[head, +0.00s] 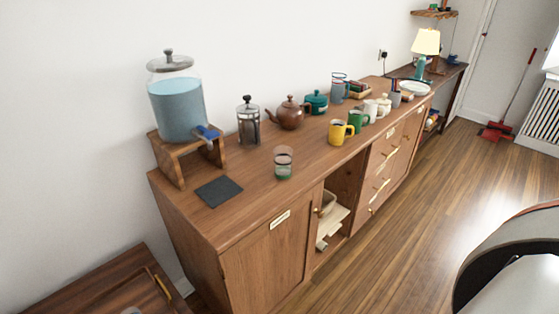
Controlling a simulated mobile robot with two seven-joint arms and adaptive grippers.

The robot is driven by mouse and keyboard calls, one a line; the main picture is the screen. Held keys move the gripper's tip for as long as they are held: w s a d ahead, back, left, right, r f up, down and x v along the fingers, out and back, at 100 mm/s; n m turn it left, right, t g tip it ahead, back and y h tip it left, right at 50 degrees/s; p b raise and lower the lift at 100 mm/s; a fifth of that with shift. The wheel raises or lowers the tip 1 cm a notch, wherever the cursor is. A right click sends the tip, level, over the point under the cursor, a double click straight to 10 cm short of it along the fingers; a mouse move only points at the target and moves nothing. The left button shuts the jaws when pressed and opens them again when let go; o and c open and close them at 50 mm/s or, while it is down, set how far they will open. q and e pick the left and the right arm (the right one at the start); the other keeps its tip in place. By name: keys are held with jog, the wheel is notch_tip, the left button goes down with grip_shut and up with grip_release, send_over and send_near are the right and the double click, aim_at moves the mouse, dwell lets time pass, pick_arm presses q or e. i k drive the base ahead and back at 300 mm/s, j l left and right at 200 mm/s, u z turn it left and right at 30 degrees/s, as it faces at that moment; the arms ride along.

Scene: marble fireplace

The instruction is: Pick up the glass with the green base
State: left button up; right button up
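The glass with the green base (284,163) stands upright on the wooden sideboard (250,205), near its front edge. It is clear, with a dark reddish band higher up and green at the bottom. It stands apart from the things around it. Neither of my grippers shows in the head view.
A water dispenser (178,103) on a wooden stand and a dark square mat (219,191) are left of the glass. A French press (248,124) and brown teapot (290,113) stand behind it. A yellow mug (340,131) is to its right. The sideboard's top is clear around the glass.

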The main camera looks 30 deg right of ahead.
aim_at(283, 163)
jog(key=i+l, duration=0.1)
jog(key=l, duration=0.35)
jog(key=i+l, duration=0.1)
jog(key=l, duration=0.4)
jog(key=i+l, duration=0.1)
jog(key=l, duration=0.35)
jog(key=i+l, duration=0.1)
jog(key=l, duration=0.85)
jog(key=i+j+u, duration=0.05)
jog(key=i, duration=0.05)
